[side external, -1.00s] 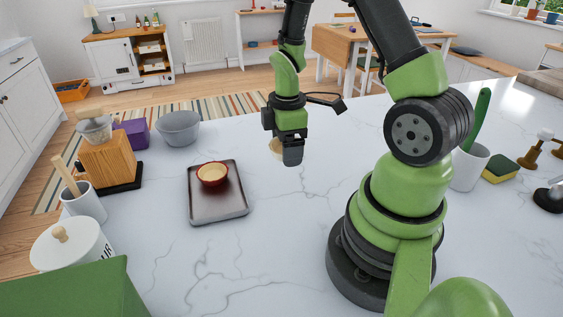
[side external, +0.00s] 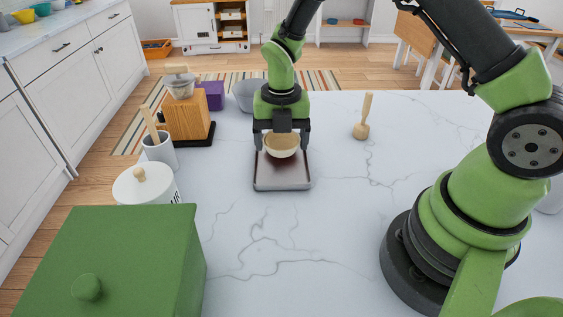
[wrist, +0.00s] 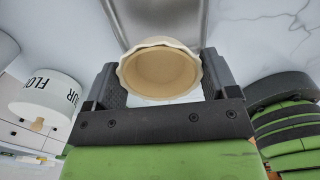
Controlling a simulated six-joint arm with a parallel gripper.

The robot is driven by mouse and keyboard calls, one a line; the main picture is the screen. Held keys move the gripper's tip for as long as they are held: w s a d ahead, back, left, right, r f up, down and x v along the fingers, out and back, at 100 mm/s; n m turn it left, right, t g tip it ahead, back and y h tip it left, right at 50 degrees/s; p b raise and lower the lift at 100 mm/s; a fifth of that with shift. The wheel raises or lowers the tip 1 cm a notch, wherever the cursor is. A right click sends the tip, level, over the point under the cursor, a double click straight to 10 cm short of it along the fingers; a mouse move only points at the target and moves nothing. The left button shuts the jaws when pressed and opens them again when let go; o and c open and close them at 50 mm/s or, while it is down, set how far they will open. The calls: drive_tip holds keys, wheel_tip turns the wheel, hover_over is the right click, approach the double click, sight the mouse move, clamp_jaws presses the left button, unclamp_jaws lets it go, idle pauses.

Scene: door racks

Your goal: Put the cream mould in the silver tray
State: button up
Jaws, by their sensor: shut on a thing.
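The cream mould (side external: 282,146) is a small pale bowl with a scalloped rim. It also fills the middle of the wrist view (wrist: 160,72). My gripper (side external: 281,143) is shut on it, with one finger at each side. The silver tray (side external: 282,186) has a dark, flat inside and a pale rim. In the side view the mould and my gripper are in front of the tray's back part. I cannot tell whether the mould touches the tray. The red-brown bowl seen earlier in the tray does not show now.
A grey bowl (side external: 245,96), a purple box (side external: 212,96) and a wooden block (side external: 188,117) stand behind to the left. A white canister (side external: 146,184) and a green box (side external: 130,260) are nearer left. A wooden pestle (side external: 362,118) stands right. The counter front is clear.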

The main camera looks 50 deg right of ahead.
sight(281, 174)
wheel_tip(281, 174, down, 7)
idle(0.3)
drive_tip(key=o, duration=0.8)
drive_tip(key=shift+f, duration=0.1)
drive_tip(key=shift+c, duration=0.2)
